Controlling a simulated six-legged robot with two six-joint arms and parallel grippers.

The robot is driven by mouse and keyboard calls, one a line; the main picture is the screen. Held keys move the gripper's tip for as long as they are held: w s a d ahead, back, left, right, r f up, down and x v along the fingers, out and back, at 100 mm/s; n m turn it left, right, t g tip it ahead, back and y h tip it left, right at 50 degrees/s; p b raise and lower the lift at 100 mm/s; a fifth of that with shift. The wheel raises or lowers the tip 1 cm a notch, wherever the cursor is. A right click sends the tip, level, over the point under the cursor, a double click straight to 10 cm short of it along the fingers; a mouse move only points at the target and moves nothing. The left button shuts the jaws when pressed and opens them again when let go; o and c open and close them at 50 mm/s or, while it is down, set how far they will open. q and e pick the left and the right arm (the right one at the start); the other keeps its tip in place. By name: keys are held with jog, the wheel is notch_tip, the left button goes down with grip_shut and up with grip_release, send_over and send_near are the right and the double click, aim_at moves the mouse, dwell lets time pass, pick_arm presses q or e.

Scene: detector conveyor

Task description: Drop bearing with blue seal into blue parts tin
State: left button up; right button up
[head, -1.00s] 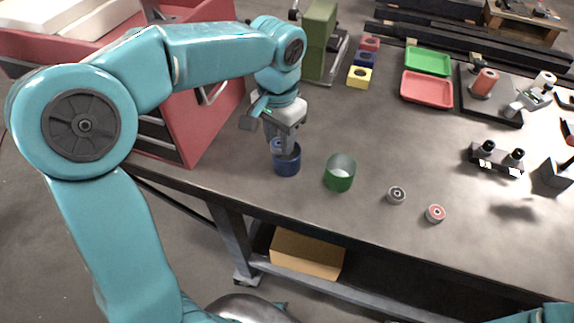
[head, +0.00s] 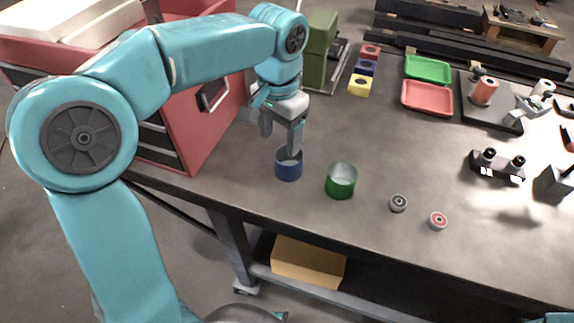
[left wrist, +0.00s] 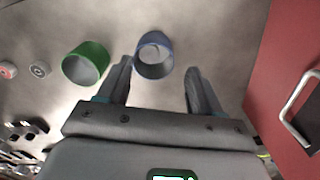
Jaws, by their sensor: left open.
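The blue parts tin (head: 289,171) stands upright near the front edge of the bench, left of a green tin (head: 341,182). My left gripper (head: 281,138) is open just above the blue tin, with nothing between its fingers. In the left wrist view the gripper (left wrist: 157,88) has its fingers spread apart, and the blue tin (left wrist: 155,68) shows between and beyond them. A faint round shape shows inside the blue tin, probably the bearing with blue seal; its seal colour is hard to make out. My right gripper is out of view.
A grey bearing (head: 398,203) and a red-sealed bearing (head: 438,221) lie right of the green tin. A red tool chest (head: 203,125) is close on the left. Red (head: 427,98) and green (head: 428,67) trays lie further back. The bench middle is clear.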

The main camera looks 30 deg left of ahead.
pick_arm(q)
notch_tip(320, 180, up, 12)
jog(key=p, duration=0.2)
jog(key=shift+r, duration=0.25)
jog(key=shift+s, duration=0.1)
